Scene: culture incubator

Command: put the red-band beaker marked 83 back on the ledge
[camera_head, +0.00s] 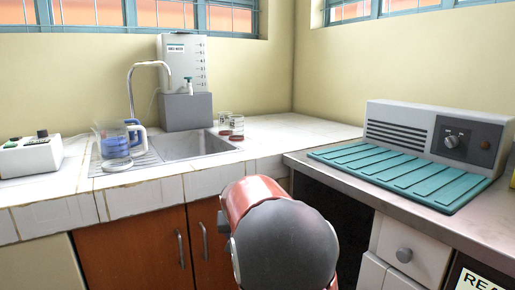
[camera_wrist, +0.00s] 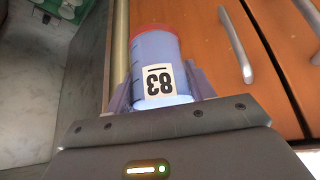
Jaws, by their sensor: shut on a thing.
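The beaker marked 83 (camera_wrist: 155,62) is in my gripper (camera_wrist: 160,82) in the wrist view. It has a bluish body, a red band at its far end, and a white label whose 83 reads upside down. The fingers are shut on its two sides. In the head view my red and grey arm hides the gripper and the beaker. The white tiled counter (camera_head: 275,133) around the sink shows in the head view; I cannot tell for sure which part is the ledge. Two small clear vessels (camera_head: 236,123) with reddish parts stand right of the sink.
The sink (camera_head: 190,147) has a tall faucet (camera_head: 131,90); a jug (camera_head: 117,142) with blue contents stands on its left drainboard. A grey box unit (camera_head: 435,133) and a teal mat (camera_head: 405,173) lie on the right bench. Wooden cabinet doors (camera_head: 130,245) with handles are below the counter.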

